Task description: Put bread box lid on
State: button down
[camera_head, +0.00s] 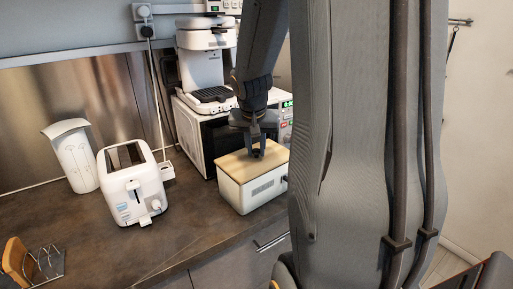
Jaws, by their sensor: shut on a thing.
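The bread box (262,192) is a white box on the dark counter, in front of the microwave. Its light wooden lid (238,167) lies over the top of the box and looks level. I cannot tell from this view whether it is fully seated or slightly above the rim. My gripper (257,153) points down over the middle of the lid and is shut on it, at a small part on its top. The fingertips are small and dark here, so the grip is hard to see. My arm hides the right end of the box.
A white toaster (133,184) stands left of the box, with a white container (72,155) behind it. A coffee machine (205,60) sits on the microwave (212,130). A metal rack (45,265) is at the front left. The counter (185,220) between toaster and box is clear.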

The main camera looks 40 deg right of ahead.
jog(key=shift+f+b, duration=0.3)
jog(key=c, duration=1.5)
grip_release()
jog(key=shift+r, duration=0.1)
jog(key=shift+c, duration=0.2)
jog(key=shift+r+p, duration=0.3)
jog(key=shift+r, duration=0.15)
jog(key=b+v, duration=0.1)
jog(key=v, duration=1.1)
jog(key=s+a+f+n+g+y, duration=0.1)
jog(key=s+a+f+n, duration=0.3)
jog(key=a+f, duration=0.5)
jog(key=s+a+f+n+g+y, duration=0.1)
jog(key=s+a+f+n, duration=0.3)
jog(key=a+f, duration=0.6)
jog(key=shift+s+a+n+y, duration=0.2)
jog(key=shift+a+n+y, duration=0.1)
jog(key=shift+a+y, duration=0.3)
